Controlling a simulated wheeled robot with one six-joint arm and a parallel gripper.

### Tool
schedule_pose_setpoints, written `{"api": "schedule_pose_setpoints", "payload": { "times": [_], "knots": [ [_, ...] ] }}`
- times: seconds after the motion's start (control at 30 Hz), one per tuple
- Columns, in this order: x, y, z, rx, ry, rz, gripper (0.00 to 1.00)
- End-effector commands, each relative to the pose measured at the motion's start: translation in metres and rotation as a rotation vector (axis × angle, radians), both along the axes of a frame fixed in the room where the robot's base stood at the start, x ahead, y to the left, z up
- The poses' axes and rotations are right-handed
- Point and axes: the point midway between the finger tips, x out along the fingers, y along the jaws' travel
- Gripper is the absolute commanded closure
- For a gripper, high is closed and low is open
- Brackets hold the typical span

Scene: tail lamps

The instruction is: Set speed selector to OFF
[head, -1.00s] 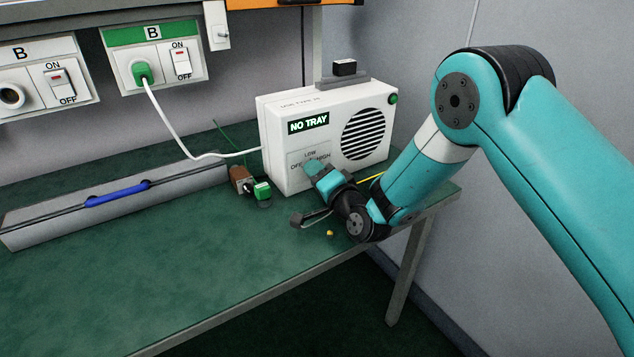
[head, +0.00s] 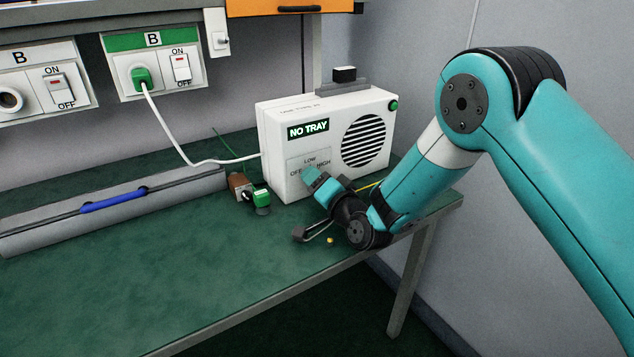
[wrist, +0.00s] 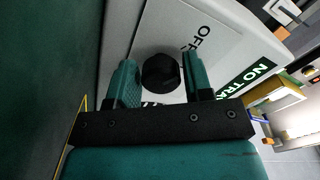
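The white machine (head: 275,150) stands on the green bench, with a lit "NO TRAY" display and a round grille. Its speed selector is a black round knob (wrist: 160,72) below the display, beside the labels OFF, LOW and HIGH. In the wrist view my gripper (wrist: 162,82) is open, with one teal finger on each side of the knob and gaps to it. In the head view my gripper (head: 311,176) is at the lower front of the machine and hides the knob. The direction of the knob's pointer cannot be made out.
A green plug-like piece (head: 262,198) and a brown block (head: 239,184) lie left of the machine. A small yellow bead (head: 330,240) lies near the bench edge. A grey trunking (head: 120,210) with a blue handle runs along the wall.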

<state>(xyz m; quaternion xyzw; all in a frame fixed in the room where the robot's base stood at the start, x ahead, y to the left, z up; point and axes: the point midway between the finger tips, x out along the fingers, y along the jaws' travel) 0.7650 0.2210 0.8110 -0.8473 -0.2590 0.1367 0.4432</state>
Motion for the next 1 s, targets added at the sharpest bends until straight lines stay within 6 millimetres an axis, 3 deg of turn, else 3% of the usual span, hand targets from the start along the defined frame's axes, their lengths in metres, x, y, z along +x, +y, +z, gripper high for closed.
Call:
{"api": "schedule_pose_setpoints", "payload": {
  "times": [0.07, 0.47, 1.0],
  "knots": [
    [0.000, 0.000, 0.000, 0.001, 0.001, 0.000, 0.37],
    [-0.004, -0.004, -0.002, 0.003, 0.001, 0.000, 0.37],
    [-0.073, -0.050, -0.009, 0.004, 0.000, -0.002, 0.37]
  ]
}}
